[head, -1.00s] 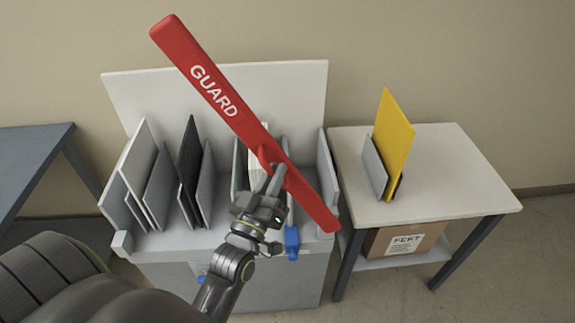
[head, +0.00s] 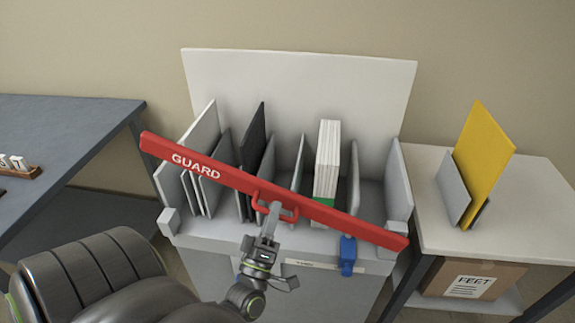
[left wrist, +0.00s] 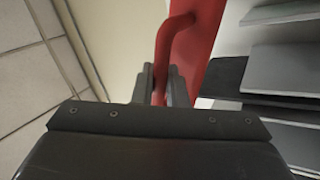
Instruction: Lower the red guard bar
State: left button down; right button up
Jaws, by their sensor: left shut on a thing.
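My left gripper (head: 270,215) is shut on the bar's red handle (head: 290,214), near the middle of the bar. In the left wrist view the handle (left wrist: 172,35) passes between the fingers (left wrist: 160,85). My right gripper is not in view. A blue latch-like part (head: 347,256) sits on the unit's front right.
Grey, white and black boards (head: 254,140) stand in the unit's slots, with a white stack (head: 327,155) among them. A side table (head: 535,190) at right holds a yellow board (head: 482,155), with a cardboard box (head: 470,282) below. A dark table (head: 70,140) stands at left.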

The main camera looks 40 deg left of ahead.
pick_arm(q)
notch_tip(320, 180, down, 13)
jog(key=s+a+n+g+y+b, duration=0.1)
jog(key=a+n+g+y+b, duration=0.1)
jog(key=n+y+b, duration=0.3)
jog(key=n+b, duration=0.3)
jog(key=b, duration=0.2)
jog(key=shift+s+g+y+b, duration=0.2)
jog(key=shift+g+y+b, duration=0.15)
jog(key=shift+g+y, duration=0.05)
jog(key=shift+a+f, duration=0.1)
jog(key=shift+f, duration=0.2)
jog(key=c, duration=1.5)
grip_release()
jog(key=shift+r, duration=0.1)
jog(key=shift+c, duration=0.2)
